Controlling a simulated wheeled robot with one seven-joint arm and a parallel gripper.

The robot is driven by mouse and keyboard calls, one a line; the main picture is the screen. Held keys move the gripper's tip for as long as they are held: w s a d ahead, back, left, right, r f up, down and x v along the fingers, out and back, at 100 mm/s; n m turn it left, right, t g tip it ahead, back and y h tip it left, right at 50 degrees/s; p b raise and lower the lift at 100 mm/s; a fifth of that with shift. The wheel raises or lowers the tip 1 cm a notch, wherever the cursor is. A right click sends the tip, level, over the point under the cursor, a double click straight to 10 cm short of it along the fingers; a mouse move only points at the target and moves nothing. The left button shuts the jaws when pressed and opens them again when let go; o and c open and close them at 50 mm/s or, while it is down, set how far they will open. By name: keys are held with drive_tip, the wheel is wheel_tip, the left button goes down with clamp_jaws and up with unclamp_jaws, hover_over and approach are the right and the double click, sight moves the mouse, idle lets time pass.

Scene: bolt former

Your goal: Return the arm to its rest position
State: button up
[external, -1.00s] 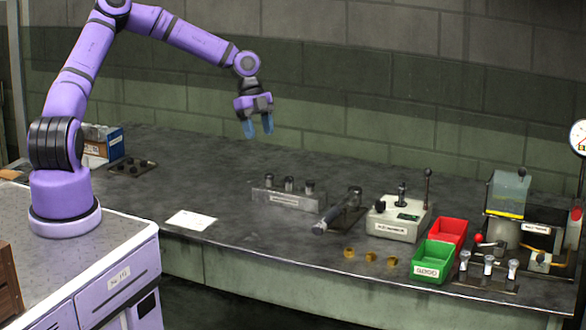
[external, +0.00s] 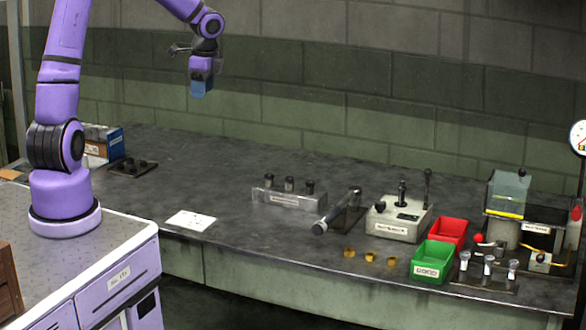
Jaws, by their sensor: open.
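My purple arm rises from its round base at the left. My gripper (external: 201,90) hangs from it, pointing down, high above the back left part of the bench. Its blue fingers are seen edge-on, one overlapping the other, and nothing shows between them. The gripper is open and touches nothing. The upper part of the arm is cut off by the top edge of the view.
On the grey bench (external: 240,240) stand a block with several pegs (external: 289,196), a lever device (external: 397,218), a red bin (external: 449,231) and a green bin (external: 432,264). Several brass pieces (external: 370,257) lie in front. A white sheet (external: 190,221) lies at left.

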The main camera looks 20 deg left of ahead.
drive_tip(key=s+a+r+n+t, duration=0.1)
drive_tip(key=s+a+r+n, duration=0.3)
drive_tip(key=s, duration=0.4)
drive_tip(key=s+a+r+n+t+h, duration=0.1)
drive_tip(key=s+a+r+n, duration=0.3)
drive_tip(key=s, duration=0.5)
drive_tip(key=s+a+r+n+t, duration=0.3)
drive_tip(key=s+r+n, duration=0.3)
drive_tip(key=s, duration=0.3)
drive_tip(key=shift+a+r+n, duration=0.15)
drive_tip(key=shift+a+n, duration=0.65)
drive_tip(key=shift+a, duration=0.05)
idle(0.8)
